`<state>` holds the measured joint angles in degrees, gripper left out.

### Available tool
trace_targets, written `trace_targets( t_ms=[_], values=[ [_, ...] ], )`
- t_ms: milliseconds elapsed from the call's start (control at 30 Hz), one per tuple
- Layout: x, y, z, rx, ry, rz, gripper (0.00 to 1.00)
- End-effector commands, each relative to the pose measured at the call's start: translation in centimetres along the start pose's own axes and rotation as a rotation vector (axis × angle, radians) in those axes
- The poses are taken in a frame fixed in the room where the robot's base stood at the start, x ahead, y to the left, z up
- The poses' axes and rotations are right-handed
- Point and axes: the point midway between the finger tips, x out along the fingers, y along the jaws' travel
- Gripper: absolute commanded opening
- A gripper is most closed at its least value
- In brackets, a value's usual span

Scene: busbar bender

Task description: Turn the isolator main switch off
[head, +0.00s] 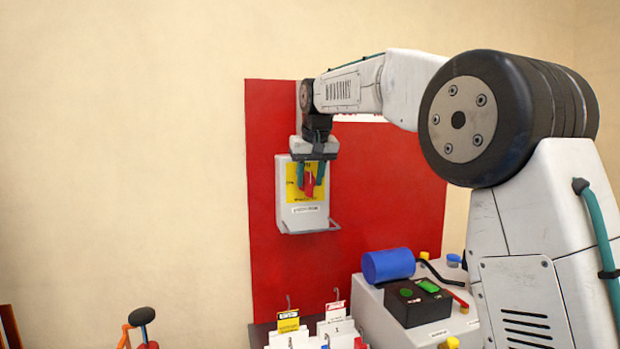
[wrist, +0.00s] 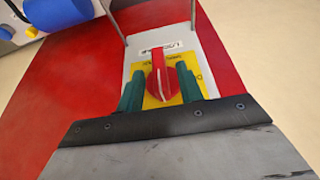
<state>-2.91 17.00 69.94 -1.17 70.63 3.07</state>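The isolator is a light grey box (head: 285,205) on the red panel, with a yellow plate (head: 291,192) and a white label under it. Its red switch handle (wrist: 158,62) has a white line that runs nearly up and down in the wrist view. My gripper (wrist: 159,88) points at the isolator from above in the head view. Its two teal fingers stand on either side of the red handle, with yellow plate showing between handle and fingers. In the head view my gripper (head: 310,177) partly covers the handle and plate. Whether a finger touches the handle is unclear.
A wire bracket (head: 322,229) juts from the box's lower edge. Below right, a grey machine carries a blue cylinder (head: 388,265) and a black control box (head: 418,303) with green buttons. Tagged white holders (head: 337,328) stand at the bottom. The wall at left is bare.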

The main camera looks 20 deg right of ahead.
Motion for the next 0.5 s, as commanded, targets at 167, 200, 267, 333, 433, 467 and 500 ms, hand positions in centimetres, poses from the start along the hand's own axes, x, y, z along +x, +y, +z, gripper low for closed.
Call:
trace_targets(
  t_ms=[167, 200, 267, 333, 433, 467, 500],
  values=[
    [0.29, 0.01, -0.02, 0.000, 0.001, 0.000, 0.36],
    [0.28, 0.01, -0.02, 0.000, 0.001, 0.000, 0.36],
    [0.28, 0.01, -0.02, 0.000, 0.001, 0.000, 0.36],
    [0.27, 0.01, -0.01, 0.000, 0.001, 0.000, 0.22],
    [0.27, 0.01, -0.01, 0.000, 0.001, 0.000, 0.00],
    [0.27, 0.01, -0.01, 0.000, 0.001, 0.000, 0.00],
    [0.26, 0.02, -0.01, 0.000, 0.001, 0.000, 0.00]
  ],
)
